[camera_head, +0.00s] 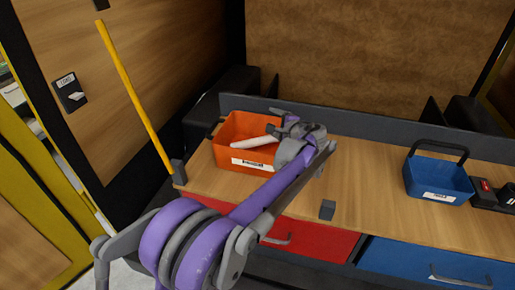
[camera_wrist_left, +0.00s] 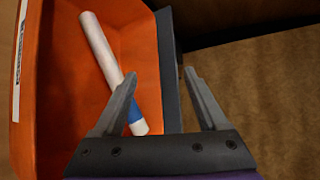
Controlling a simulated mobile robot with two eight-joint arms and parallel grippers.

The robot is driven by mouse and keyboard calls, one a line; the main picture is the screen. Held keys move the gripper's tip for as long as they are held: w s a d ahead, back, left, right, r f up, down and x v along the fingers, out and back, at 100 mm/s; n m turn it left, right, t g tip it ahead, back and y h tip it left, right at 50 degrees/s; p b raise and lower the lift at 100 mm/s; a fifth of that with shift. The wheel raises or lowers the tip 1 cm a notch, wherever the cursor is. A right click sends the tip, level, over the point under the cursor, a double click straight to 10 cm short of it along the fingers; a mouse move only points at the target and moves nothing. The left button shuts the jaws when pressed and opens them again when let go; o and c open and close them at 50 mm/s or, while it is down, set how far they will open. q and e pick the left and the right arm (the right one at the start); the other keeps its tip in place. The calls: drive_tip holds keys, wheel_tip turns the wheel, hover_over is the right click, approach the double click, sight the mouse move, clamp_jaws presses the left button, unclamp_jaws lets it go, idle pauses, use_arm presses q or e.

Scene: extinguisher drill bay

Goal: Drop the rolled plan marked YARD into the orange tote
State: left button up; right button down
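The orange tote (camera_head: 228,154) stands at the left end of the wooden bench, with a white label on its front wall. Its orange inside also shows in the wrist view (camera_wrist_left: 62,110). A white rolled plan (camera_head: 254,142) lies in the tote, tilted across it in the picture. In the wrist view, the rolled plan (camera_wrist_left: 98,42) shows a blue band near one end; no YARD mark is readable. My left gripper (camera_wrist_left: 160,73) is open above the tote's edge. Its left finger overlaps the plan in the picture; contact cannot be told. My right gripper is not in view.
A blue caddy (camera_head: 438,182) with a dark handle stands at the right of the bench, beside a dark device (camera_head: 493,193). A small grey block (camera_head: 327,210) sits at the front edge. A yellow pole (camera_head: 135,95) stands left. The bench middle is mostly clear.

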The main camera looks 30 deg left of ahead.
use_arm(q)
drive_tip(key=v, duration=1.1)
drive_tip(key=shift+b, duration=0.35)
drive_tip(key=shift+a, duration=0.1)
drive_tip(key=s+d+f+n+g+h, duration=0.1)
drive_tip(key=s+d+f+n+h, duration=0.1)
drive_tip(key=s+f, duration=0.5)
drive_tip(key=s+d+f+n+h, duration=0.2)
drive_tip(key=s+f+n+h, duration=0.2)
drive_tip(key=s, duration=1)
drive_tip(key=s+d+f+n+g+h, duration=0.1)
drive_tip(key=s+f+n+h, duration=0.3)
drive_tip(key=s+f, duration=0.6)
drive_tip(key=shift+s+d+g+h, duration=0.3)
drive_tip(key=shift+s+d+h, duration=0.25)
drive_tip(key=shift+d+h, duration=0.2)
drive_tip(key=shift+a, duration=0.1)
